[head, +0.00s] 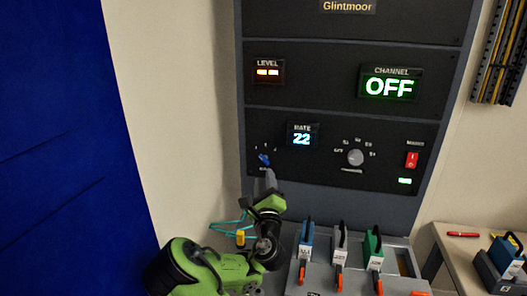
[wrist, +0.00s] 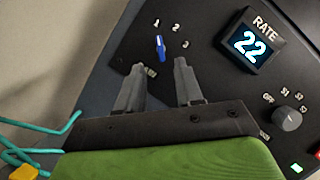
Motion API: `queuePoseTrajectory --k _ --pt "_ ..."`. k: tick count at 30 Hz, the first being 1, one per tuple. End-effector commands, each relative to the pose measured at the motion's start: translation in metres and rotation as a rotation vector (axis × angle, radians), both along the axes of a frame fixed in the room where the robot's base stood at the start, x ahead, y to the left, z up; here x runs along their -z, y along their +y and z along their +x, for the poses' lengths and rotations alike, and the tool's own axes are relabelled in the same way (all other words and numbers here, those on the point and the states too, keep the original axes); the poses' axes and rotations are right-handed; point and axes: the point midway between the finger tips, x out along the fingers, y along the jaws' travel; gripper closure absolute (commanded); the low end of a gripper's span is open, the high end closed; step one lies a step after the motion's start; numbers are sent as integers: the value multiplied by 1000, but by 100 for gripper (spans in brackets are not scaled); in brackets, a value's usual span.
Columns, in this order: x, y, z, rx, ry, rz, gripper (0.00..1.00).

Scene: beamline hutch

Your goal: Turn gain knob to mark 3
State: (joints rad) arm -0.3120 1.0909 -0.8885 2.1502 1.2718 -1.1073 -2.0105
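The small blue knob (wrist: 160,47) has marks 1, 2 and 3 around it on the black panel; I take it to be the gain knob. In the wrist view its long handle lies nearest the line to mark 1. It also shows in the head view (head: 264,159), where its marks are too small to read. My gripper (wrist: 158,66) is open and empty. The knob shows just beyond the fingertips, between their lines, with no visible contact. In the head view my gripper (head: 268,180) is just below the knob. A label below the knob is partly hidden by a finger.
Right of the knob are a RATE display (head: 302,136) reading 22, a grey selector dial (head: 355,157) and a red switch (head: 411,160). Below stands a grey box (head: 318,276) with several handled blocks. A teal cable (wrist: 45,128) lies at lower left.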

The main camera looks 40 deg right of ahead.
Motion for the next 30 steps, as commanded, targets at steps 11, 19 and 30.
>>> queuePoseTrajectory --k 11,19,30 --pt "-22 -36 56 0 -3 3 64" --pt "-20 -39 62 1 0 1 64" --pt "-20 -39 62 1 -1 1 100"
